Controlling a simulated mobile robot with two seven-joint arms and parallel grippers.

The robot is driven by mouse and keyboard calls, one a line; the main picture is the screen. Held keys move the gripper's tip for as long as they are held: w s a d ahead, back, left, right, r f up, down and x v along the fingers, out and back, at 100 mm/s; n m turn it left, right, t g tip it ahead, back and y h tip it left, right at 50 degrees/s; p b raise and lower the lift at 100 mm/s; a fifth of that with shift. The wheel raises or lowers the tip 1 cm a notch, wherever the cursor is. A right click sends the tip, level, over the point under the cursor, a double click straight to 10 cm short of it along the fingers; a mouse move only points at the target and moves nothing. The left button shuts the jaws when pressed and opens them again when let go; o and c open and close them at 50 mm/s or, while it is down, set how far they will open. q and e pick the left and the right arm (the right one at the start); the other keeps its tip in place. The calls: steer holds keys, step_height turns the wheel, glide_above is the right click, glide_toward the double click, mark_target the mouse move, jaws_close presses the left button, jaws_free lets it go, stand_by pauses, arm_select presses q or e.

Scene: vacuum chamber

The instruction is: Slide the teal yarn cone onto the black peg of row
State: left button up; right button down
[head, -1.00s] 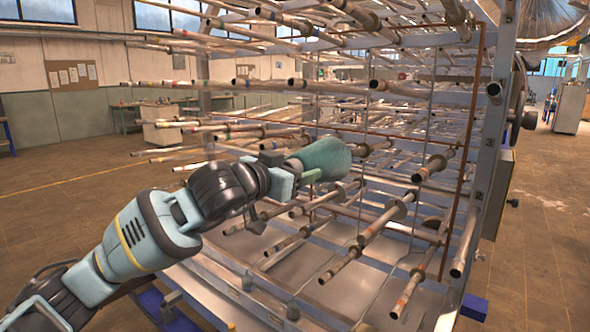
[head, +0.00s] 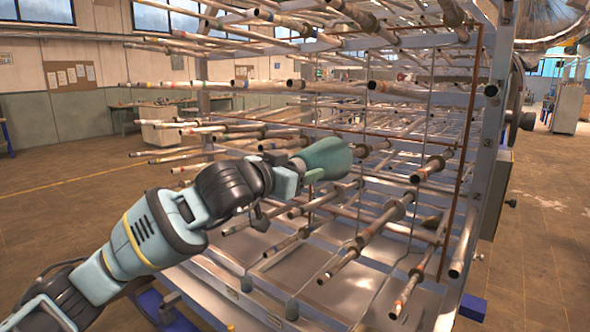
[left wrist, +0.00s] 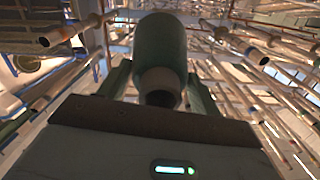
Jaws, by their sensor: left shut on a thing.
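The teal yarn cone (head: 328,158) is in my left gripper (head: 308,176), in front of the rack. Its wide end points right and into the rack. In the left wrist view the cone (left wrist: 160,52) sits between the two fingers of the left gripper (left wrist: 158,92), with the open end of its pale core facing the camera. Several pegs with dark ends stick out of the rack around it, such as a lower peg (head: 339,264). I cannot tell which one is the black peg of the row. My right gripper is not in view.
The metal rack (head: 484,160) fills the middle and right, with close rows of long pegs above, below and beside the cone. A metal tray (head: 345,294) lies under the lower pegs. Open floor (head: 60,200) is at the left.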

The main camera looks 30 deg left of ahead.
arm_select(q)
steer(key=shift+w+d, duration=0.2)
steer(key=shift+w, duration=1.65)
stand_by(0.9)
steer(key=shift+w+d+f, duration=0.1)
steer(key=shift+w, duration=1.1)
steer(key=shift+w+d+f, duration=0.1)
steer(key=shift+w, duration=1.05)
steer(key=shift+w+d+f, duration=0.1)
steer(key=shift+w+f, duration=0.05)
steer(key=shift+w, duration=1.1)
steer(key=shift+w+d+f, duration=0.1)
steer(key=shift+w, duration=1.2)
